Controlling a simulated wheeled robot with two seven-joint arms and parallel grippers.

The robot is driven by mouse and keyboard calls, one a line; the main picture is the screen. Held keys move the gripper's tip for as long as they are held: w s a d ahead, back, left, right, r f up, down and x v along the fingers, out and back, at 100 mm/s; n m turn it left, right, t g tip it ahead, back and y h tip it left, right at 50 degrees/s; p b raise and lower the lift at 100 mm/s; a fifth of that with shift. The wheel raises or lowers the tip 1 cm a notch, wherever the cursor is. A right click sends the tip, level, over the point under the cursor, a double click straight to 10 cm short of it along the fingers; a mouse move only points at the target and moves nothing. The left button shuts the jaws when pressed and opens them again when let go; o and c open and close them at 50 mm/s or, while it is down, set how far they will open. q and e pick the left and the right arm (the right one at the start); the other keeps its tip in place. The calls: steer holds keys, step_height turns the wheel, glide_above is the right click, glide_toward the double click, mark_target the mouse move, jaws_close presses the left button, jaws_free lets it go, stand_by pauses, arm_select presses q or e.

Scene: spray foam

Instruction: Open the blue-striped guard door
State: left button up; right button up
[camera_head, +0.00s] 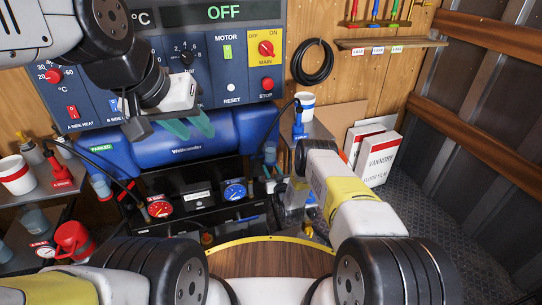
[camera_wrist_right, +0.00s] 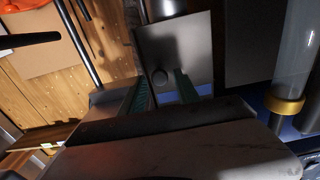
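A white cup (camera_head: 305,101) stands right of the tank. White boxes (camera_head: 380,158) lean at the right. A clear cylinder (camera_wrist_right: 296,50) with a gold ring stands close right of my right gripper.

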jaws_close()
stand_by(1.2)
